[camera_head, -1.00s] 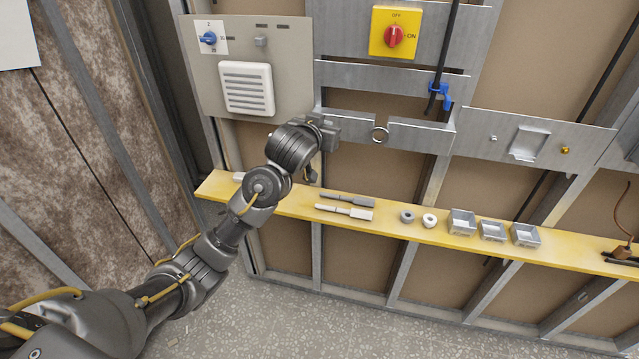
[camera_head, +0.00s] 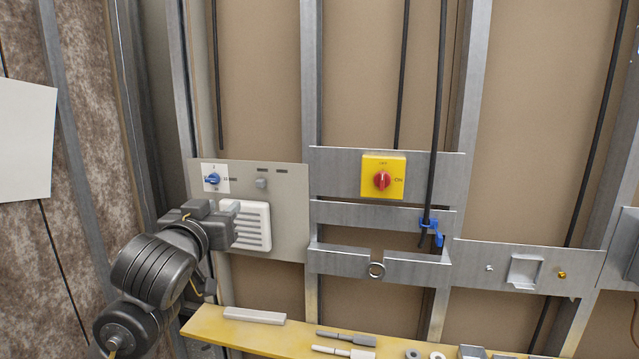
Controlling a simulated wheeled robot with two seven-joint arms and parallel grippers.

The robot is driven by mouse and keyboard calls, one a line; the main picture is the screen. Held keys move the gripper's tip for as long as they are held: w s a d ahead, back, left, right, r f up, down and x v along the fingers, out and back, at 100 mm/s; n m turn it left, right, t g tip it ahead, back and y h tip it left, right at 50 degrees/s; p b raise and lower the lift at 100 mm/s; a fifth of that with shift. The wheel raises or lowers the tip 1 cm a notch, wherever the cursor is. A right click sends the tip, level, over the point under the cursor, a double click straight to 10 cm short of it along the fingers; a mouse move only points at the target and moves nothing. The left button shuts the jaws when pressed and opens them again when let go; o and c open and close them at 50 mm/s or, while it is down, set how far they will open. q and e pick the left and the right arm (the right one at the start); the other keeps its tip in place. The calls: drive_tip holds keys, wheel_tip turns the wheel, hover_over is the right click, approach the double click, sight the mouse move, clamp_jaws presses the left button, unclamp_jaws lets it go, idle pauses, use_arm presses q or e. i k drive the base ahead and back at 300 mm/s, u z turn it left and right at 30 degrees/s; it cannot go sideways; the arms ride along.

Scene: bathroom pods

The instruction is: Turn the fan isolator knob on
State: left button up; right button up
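A blue knob (camera_head: 213,179) sits on a white square plate at the upper left of a grey panel (camera_head: 285,215). It looks turned sideways; the plate's markings are too small to read surely. A red knob (camera_head: 382,181) sits on a yellow box (camera_head: 369,164) to the right, marked OFF above and ON at the right; its grip looks upright, towards OFF. My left gripper (camera_head: 228,212) is just below the blue knob, in front of the white grille's left edge, seemingly apart from both knobs. Its finger gap cannot be made out. My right gripper is not in view.
A yellow shelf (camera_head: 205,324) below holds a white bar (camera_head: 254,315), tools and small parts. A black cable (camera_head: 436,110) hangs right of the yellow box.

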sight(382, 178)
drive_tip(key=u, duration=2.1)
drive_tip(key=k, duration=0.75)
drive_tip(key=z, duration=2.3)
drive_tip(key=i, duration=0.5)
drive_tip(key=z, duration=0.05)
